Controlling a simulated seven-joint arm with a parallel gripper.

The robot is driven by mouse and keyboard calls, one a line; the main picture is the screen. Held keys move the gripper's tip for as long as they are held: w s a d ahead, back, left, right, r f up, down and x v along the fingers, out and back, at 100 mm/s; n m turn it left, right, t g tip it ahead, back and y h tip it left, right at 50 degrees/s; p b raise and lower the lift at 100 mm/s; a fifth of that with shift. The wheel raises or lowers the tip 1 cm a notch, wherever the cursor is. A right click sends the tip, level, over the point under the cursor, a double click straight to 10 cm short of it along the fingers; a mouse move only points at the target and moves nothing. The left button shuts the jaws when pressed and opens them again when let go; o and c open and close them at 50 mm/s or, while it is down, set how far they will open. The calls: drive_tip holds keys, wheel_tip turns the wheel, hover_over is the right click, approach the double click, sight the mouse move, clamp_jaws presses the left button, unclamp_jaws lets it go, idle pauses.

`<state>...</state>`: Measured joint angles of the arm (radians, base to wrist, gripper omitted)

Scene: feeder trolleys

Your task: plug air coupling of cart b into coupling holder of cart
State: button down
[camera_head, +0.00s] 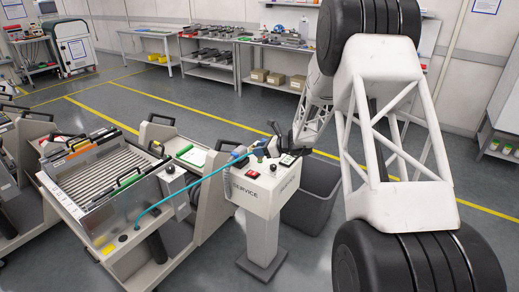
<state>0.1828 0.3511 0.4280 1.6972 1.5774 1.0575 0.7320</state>
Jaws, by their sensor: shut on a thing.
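A feeder cart (175,243) stands at the left centre, with a silver slotted feeder bank on top. A teal air hose (190,190) runs from the bank's front right corner up to a blue air coupling (239,152) above the service post. My gripper (272,143) is dark and small in view, just over the post's top. It is shut on the coupling's end, and its fingertips are hard to make out. A grey box (174,183) on the cart's right side may be the coupling holder. Its opening cannot be made out.
The white service post (262,198) has buttons on its sloped top, close under my gripper. A dark grey bin (315,192) stands behind it to the right. Another cart (22,185) is at the left edge. Open floor lies behind, before the workbenches (210,68).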

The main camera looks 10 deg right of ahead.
drive_tip(key=shift+r, duration=0.15)
idle(0.5)
drive_tip(key=shift+r, duration=1.3)
drive_tip(key=shift+f, duration=1.45)
drive_tip(key=shift+w, duration=0.15)
drive_tip(key=w, duration=0.4)
drive_tip(key=w+f, duration=0.1)
drive_tip(key=w, duration=0.9)
drive_tip(key=shift+f, duration=0.15)
